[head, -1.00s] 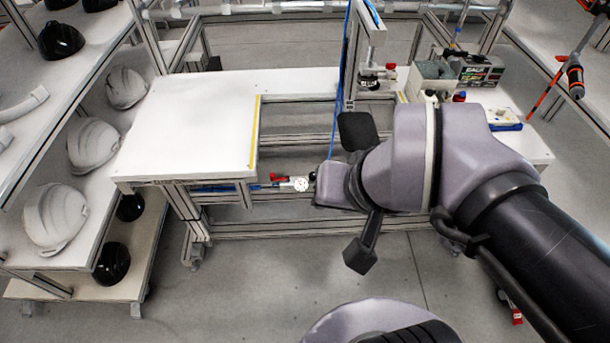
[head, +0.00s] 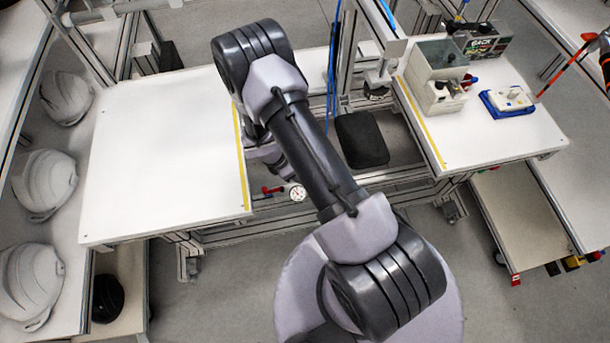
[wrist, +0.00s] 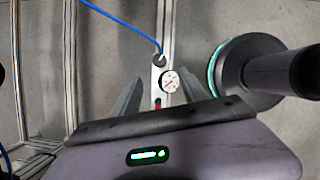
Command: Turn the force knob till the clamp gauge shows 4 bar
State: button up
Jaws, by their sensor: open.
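The clamp gauge (wrist: 169,82) is a small round white dial beyond my fingers in the wrist view, on a metal rail. In the head view the gauge (head: 298,193) sits low between the two tables. Its reading is too small to tell. A dark round knob-like part (wrist: 159,60), where a blue hose ends, sits just above the dial in the wrist view; I cannot tell whether it is the force knob. A red part (wrist: 158,103) shows below the dial, also in the head view (head: 272,190). My gripper (wrist: 159,92) is open, its fingers either side of the rail, with nothing seen between them in contact. My arm hides it in the head view.
A white table (head: 165,150) lies left and another white table (head: 500,135) right, with a grey box unit (head: 436,75) and a blue-edged tray (head: 508,101) on it. A black pad (head: 361,140) is between them. White helmet shells (head: 45,180) stand on the left shelf.

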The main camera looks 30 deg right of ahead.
jog(key=b+x, duration=0.3)
jog(key=x, duration=0.9)
jog(key=shift+c, duration=0.2)
grip_shut()
